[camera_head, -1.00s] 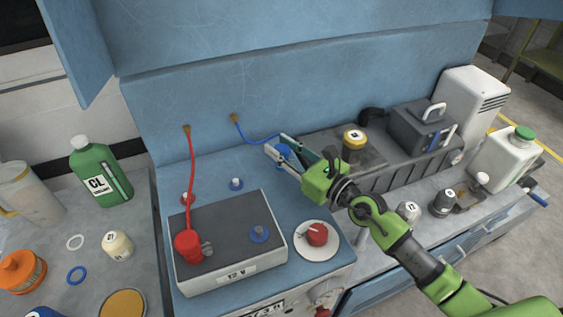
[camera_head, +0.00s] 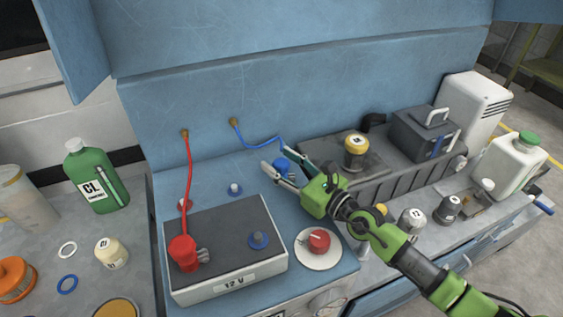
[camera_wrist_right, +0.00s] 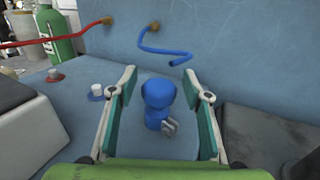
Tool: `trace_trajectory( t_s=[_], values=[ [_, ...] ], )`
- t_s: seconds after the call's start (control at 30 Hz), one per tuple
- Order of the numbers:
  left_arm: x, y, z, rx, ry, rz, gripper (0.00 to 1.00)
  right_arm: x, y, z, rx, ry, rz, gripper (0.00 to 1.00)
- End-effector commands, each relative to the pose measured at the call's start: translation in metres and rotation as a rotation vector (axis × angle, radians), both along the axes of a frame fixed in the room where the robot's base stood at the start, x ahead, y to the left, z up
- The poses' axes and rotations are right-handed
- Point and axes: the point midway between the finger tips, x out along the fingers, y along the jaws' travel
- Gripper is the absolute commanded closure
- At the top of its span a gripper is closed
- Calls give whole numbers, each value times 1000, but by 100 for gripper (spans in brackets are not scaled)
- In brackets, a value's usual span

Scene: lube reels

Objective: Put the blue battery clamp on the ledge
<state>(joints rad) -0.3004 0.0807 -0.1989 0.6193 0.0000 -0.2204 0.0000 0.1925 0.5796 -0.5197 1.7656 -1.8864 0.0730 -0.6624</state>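The blue battery clamp (camera_head: 282,166) is upright at the blue ledge (camera_head: 215,172), behind and right of the battery (camera_head: 228,285). In the right wrist view the clamp (camera_wrist_right: 158,95) is between the two teal finger pads, with a visible gap on each side. My right gripper (camera_head: 277,161) is open around it. The blue cable (camera_head: 258,143) runs from the back wall to near the clamp; its end (camera_wrist_right: 190,62) shows behind it. Whether the clamp's base fully rests is hard to tell. My left gripper is not in view.
The red clamp (camera_head: 184,252) sits on the battery's left side. A blue-based post (camera_head: 235,189) and a red-based post (camera_head: 185,204) stand on the ledge. A red knob (camera_head: 319,241) is right of the battery. A grey ribbed tray (camera_head: 390,182) lies right of the gripper.

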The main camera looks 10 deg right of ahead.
Motion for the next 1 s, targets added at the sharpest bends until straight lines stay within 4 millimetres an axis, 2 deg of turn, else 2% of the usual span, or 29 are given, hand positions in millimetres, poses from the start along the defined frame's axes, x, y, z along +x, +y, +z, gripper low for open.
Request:
trace_trajectory(
  t_s=[0.27,0.37,0.7,0.83,1.0],
  values=[
    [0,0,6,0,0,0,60,0,0,6,1,1,0,55],
    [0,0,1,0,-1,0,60,-12,-9,1,-2,2,-1,55],
    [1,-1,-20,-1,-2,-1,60,-74,-49,-3,-5,4,2,55],
    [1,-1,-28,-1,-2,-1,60,-89,-59,-2,-4,2,0,55],
    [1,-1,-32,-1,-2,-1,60,-99,-65,1,-2,1,0,55]
  ],
)
